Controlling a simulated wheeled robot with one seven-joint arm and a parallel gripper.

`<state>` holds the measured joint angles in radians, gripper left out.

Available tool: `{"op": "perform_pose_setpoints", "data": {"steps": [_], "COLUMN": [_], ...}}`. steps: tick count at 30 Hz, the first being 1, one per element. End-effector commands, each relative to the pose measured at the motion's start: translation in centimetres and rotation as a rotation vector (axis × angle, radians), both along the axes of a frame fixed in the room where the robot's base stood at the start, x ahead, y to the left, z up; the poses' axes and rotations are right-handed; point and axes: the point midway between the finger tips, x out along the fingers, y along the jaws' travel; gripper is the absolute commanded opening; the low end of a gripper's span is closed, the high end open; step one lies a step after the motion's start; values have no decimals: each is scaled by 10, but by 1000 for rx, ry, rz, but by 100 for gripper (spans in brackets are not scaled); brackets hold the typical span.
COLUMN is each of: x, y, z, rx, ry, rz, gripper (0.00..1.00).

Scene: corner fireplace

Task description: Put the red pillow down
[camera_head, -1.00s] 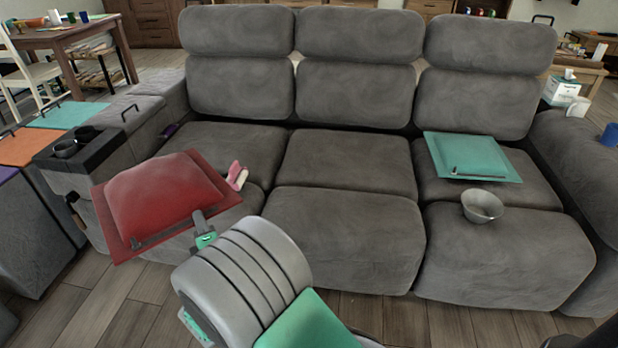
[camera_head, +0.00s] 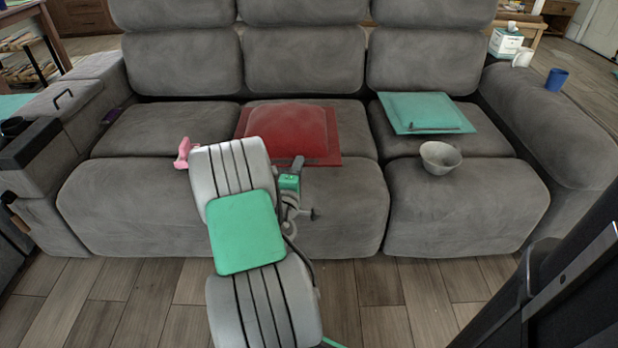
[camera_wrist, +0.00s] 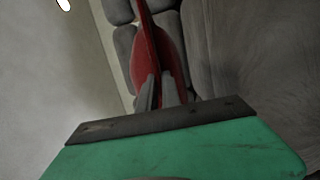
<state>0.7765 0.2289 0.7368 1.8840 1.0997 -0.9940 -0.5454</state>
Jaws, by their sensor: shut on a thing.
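The red pillow (camera_head: 288,128) is over the middle seat of the grey sofa (camera_head: 170,128) in the head view. My arm hides its near left part. I cannot tell whether it touches the seat. My gripper (camera_head: 297,166) is at the pillow's near edge, shut on it. In the wrist view the gripper's two grey fingers (camera_wrist: 159,92) close on the red pillow (camera_wrist: 165,45), which is seen nearly edge-on, with sofa cushions behind it.
A teal pillow (camera_head: 425,112) lies on the right seat, with a grey bowl (camera_head: 440,157) in front of it. A pink object (camera_head: 183,152) sits on the left seat's front. A blue cup (camera_head: 556,79) stands on the right armrest. The left seat is mostly clear.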

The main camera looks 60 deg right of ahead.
Motion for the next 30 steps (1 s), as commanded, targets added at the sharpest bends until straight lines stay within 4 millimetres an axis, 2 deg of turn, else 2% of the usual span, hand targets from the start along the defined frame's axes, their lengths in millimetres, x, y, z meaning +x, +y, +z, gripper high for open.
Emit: {"op": "perform_pose_setpoints", "data": {"steps": [1,6,11,15,26,27,30], "x": [-5,-11,-13,-13,-13,-13,-13], "y": [-11,-36,-46,-47,-47,-46,-46], "z": [-16,-46,-58,-88,-91,-93,-92], "rx": [0,-1,-2,-2,-3,0,0], "ry": [0,-1,-2,-1,-2,0,0], "rz": [-5,-1,1,3,3,2,2], "gripper": [0,0,0,0,0,9,17]}}
